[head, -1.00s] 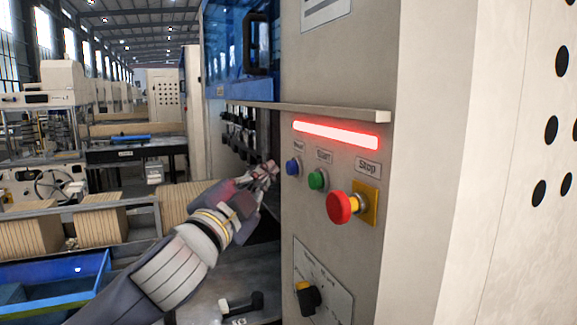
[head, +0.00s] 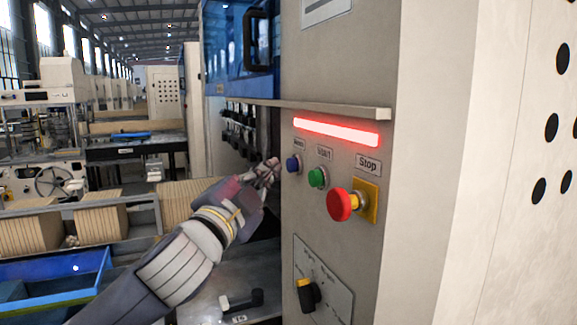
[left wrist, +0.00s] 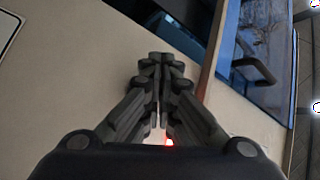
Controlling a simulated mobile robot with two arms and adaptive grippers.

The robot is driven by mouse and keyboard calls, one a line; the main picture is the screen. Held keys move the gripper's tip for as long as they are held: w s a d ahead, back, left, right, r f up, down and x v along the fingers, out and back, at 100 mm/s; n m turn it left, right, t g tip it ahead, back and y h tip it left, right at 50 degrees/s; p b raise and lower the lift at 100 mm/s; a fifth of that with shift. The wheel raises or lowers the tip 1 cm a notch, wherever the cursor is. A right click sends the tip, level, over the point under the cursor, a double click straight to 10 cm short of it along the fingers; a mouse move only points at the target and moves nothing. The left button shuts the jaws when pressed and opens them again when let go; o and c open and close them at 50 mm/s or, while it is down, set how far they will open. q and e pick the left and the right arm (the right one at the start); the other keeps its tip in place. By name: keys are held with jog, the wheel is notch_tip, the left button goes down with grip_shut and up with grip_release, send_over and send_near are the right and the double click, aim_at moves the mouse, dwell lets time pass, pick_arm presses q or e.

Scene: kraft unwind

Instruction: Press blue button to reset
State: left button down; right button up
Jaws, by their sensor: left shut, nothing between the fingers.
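The blue button (head: 293,163) sits on the beige machine panel (head: 330,230), leftmost of a row with a green button (head: 317,178) and a red stop button (head: 342,205). My left gripper (head: 274,165) is shut and empty, its fingertips just left of the blue button. I cannot tell whether they touch it. In the left wrist view the shut fingers (left wrist: 161,62) point along the beige panel, and the blue button is not visible there. My right gripper is not in view.
A red light bar (head: 336,132) glows under a protruding ledge (head: 310,110) above the buttons. A black rotary switch (head: 308,295) is lower on the panel. A blue bin (head: 60,280) and cardboard stacks (head: 100,222) stand at left.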

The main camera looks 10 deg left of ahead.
pick_arm(q)
jog(key=shift+d, duration=0.1)
dwell(0.5)
jog(key=shift+w+d, duration=0.25)
jog(key=shift+d, duration=0.05)
dwell(0.3)
jog(key=shift+w+d+p, duration=0.3)
jog(key=shift+d, duration=0.15)
dwell(0.8)
jog(key=shift+s+a, duration=0.6)
jog(key=shift+a, duration=0.15)
jog(key=s+a, duration=0.1)
jog(key=a, duration=0.1)
jog(key=s+a, duration=0.1)
jog(key=a, duration=0.1)
jog(key=shift+s+a, duration=0.1)
jog(key=shift+s, duration=0.25)
